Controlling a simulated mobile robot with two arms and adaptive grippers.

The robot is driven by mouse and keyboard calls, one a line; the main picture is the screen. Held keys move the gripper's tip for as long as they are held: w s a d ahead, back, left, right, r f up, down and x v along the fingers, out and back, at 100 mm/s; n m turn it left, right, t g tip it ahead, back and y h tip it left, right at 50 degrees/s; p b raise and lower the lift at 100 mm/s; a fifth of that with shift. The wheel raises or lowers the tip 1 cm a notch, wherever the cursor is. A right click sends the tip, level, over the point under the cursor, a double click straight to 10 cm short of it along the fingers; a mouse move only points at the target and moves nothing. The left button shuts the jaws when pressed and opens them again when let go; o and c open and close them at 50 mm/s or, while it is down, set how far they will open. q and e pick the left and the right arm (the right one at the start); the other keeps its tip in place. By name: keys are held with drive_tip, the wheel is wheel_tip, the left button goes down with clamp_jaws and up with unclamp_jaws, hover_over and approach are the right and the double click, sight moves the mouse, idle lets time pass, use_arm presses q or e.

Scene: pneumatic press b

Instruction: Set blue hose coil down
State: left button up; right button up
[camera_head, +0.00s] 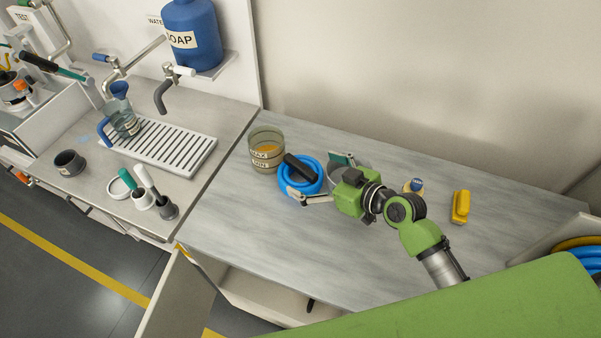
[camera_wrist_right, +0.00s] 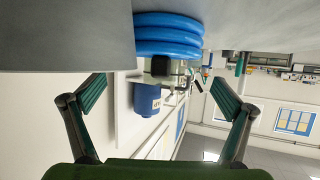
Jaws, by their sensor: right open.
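The blue hose coil (camera_head: 287,183) lies flat on the grey worktop (camera_head: 230,215), just right of a glass jar. A black piece (camera_head: 300,167) lies across the coil. My right gripper (camera_head: 318,178) is open beside the coil's right edge, with its fingers spread toward it. In the right wrist view the stacked blue loops (camera_wrist_right: 168,38) show ahead of the open gripper (camera_wrist_right: 160,84), with nothing held between the fingers. My left gripper is not in view.
The glass jar (camera_head: 264,157) stands close left of the coil. A grey cylinder (camera_wrist_right: 65,38) is close to the gripper in the wrist view. A yellow object (camera_head: 461,207) and small bottle (camera_head: 414,186) lie to the right. The worktop's front left is clear.

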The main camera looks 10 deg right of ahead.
sight(307, 170)
drive_tip(key=shift+w+a, duration=0.3)
drive_tip(key=shift+w, duration=0.1)
drive_tip(key=p+x, duration=0.1)
drive_tip(key=x, duration=0.3)
drive_tip(key=shift+f+p, duration=0.1)
drive_tip(key=shift+p, duration=0.2)
drive_tip(key=shift+s, duration=0.1)
clamp_jaws()
